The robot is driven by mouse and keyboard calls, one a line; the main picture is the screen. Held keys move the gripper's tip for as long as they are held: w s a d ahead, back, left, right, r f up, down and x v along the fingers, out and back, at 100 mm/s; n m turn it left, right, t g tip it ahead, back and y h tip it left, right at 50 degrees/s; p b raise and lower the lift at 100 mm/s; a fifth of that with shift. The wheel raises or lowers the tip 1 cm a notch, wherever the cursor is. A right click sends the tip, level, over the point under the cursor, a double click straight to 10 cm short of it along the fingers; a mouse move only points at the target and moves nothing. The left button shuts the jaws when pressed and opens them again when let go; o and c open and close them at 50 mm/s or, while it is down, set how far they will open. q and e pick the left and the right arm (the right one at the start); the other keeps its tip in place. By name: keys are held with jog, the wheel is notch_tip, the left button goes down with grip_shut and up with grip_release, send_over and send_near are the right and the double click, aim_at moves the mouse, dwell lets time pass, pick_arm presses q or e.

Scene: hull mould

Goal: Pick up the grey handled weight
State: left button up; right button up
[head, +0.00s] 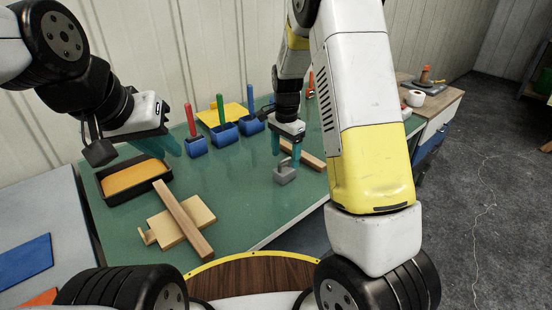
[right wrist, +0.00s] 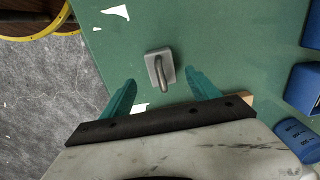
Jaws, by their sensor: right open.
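The grey handled weight (head: 285,174) stands on the green table near its front edge in the head view. In the right wrist view the weight (right wrist: 160,69) lies ahead of the fingertips, roughly midway between them, with its handle facing the camera. My right gripper (head: 287,153) is open and empty, just above the weight; its teal fingers also show in the right wrist view (right wrist: 160,84). My left gripper (head: 158,148) is at the left of the table above the black tray, and its teal fingers look spread with nothing between them.
A wooden strip (head: 304,154) lies close behind the weight. Blue holders (head: 224,135) with coloured handles stand at the back. A black tray (head: 103,187) with an orange inside and a wooden board (head: 168,232) under a bar (head: 184,219) are on the left. The table (head: 243,205) left of the weight is clear.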

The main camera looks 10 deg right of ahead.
aim_at(285, 169)
notch_tip(285, 169, down, 7)
jog(key=shift+w+r, duration=0.1)
jog(key=shift+r, duration=0.1)
grip_shut()
dwell(0.4)
